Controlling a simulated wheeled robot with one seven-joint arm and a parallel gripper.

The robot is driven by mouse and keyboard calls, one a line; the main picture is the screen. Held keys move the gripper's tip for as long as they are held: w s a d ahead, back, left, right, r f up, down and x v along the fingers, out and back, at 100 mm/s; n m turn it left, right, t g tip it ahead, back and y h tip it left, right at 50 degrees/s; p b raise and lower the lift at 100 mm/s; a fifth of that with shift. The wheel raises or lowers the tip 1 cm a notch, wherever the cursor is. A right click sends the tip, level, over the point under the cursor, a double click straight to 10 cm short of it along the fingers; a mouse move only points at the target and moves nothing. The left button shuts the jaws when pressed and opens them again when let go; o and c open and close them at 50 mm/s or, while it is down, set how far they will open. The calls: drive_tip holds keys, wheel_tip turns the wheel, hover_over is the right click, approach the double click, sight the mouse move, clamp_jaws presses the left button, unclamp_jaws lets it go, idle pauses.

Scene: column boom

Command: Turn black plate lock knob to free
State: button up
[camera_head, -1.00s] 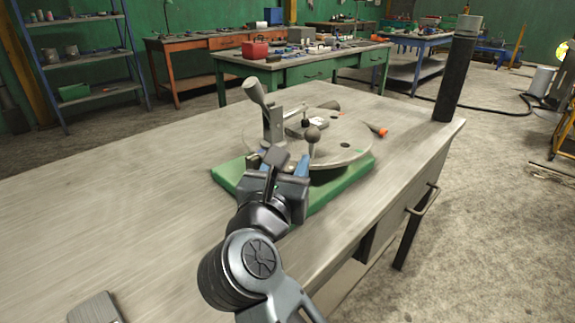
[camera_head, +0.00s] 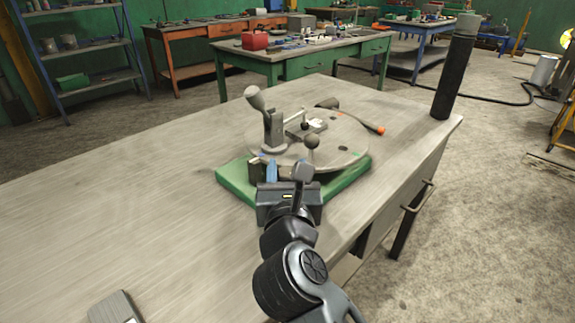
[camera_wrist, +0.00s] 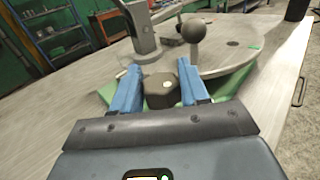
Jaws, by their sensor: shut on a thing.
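The black plate lock knob (camera_wrist: 160,91) is a dark, faceted knob with a small pale mark on top. It sits at the near edge of the round grey plate (camera_wrist: 222,62), above the green base (camera_wrist: 228,84). My gripper (camera_wrist: 161,90) has one blue finger on each side of the knob and is shut on it. In the head view, my gripper (camera_head: 264,168) reaches the near left edge of the plate (camera_head: 345,150) and green base (camera_head: 340,183). The knob is hard to make out there beside the fingers.
A tall grey lever (camera_head: 272,128) stands on the plate just beyond my fingers. A ball-topped handle (camera_head: 312,143) rises to the right. A black post (camera_head: 455,75) stands at the table's right corner. The table (camera_head: 130,205) is clear to the left.

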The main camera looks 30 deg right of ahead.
drive_tip(key=o, duration=0.9)
drive_tip(key=shift+b+v, duration=0.35)
drive_tip(key=shift+v, duration=3.55)
drive_tip(key=s+d+n+t, duration=0.4)
drive_tip(key=s+d+n, duration=0.3)
drive_tip(key=s+n, duration=0.7)
drive_tip(key=s+a+f+n+g+y, duration=0.1)
drive_tip(key=s+f+n+y, duration=0.1)
drive_tip(key=s+n, duration=0.4)
drive_tip(key=s+a+f+n+g+y+p, duration=0.1)
drive_tip(key=s+f+n+g+y, duration=0.1)
drive_tip(key=s+n, duration=0.5)
drive_tip(key=s+a+f+n+g+y, duration=0.1)
drive_tip(key=s+n, duration=0.5)
drive_tip(key=n, duration=0.8)
drive_tip(key=shift+s+f+g+y+p, duration=0.1)
drive_tip(key=shift+f+g+y+p, duration=0.1)
drive_tip(key=shift+f+g+y, duration=0.3)
drive_tip(key=shift+s+f+g+y+p, duration=0.2)
drive_tip(key=shift+f+y, duration=0.3)
drive_tip(key=shift+y, duration=0.4)
